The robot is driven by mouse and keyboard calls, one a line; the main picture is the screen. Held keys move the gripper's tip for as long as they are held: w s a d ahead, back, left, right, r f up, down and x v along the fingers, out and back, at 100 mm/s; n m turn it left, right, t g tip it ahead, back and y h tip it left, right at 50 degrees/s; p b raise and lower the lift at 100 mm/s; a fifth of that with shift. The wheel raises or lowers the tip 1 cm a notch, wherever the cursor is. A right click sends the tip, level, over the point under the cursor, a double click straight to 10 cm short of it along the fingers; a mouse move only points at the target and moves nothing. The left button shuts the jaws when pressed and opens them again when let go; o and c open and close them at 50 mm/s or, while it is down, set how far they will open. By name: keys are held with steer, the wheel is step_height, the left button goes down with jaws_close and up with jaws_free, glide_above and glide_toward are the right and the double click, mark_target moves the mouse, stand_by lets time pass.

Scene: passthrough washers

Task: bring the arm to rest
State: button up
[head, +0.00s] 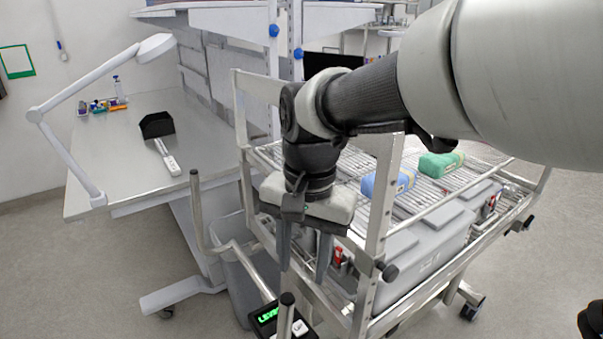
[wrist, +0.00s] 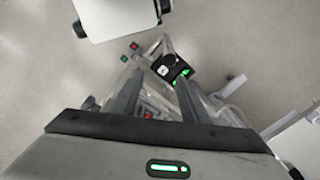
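My arm (head: 365,92) reaches in from the upper right of the head view and bends down at the wrist. My gripper (head: 302,262) points down at the near left end of the wire-rack cart (head: 372,205). Its two fingers are apart with nothing seen between them. In the wrist view my gripper (wrist: 155,100) also shows its fingers spread, with floor and cart frame beyond them. Whether the fingers touch the cart frame cannot be told.
The cart's top rack carries a blue pack (head: 388,182) and a green pack (head: 441,163). A grey bin (head: 425,245) sits below. A display with green digits (head: 270,318) is near the handle. The workbench (head: 115,155) at left holds a black-and-white tool (head: 160,135). Floor at left is clear.

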steer(key=shift+r, duration=0.8)
steer(key=shift+d, duration=0.1)
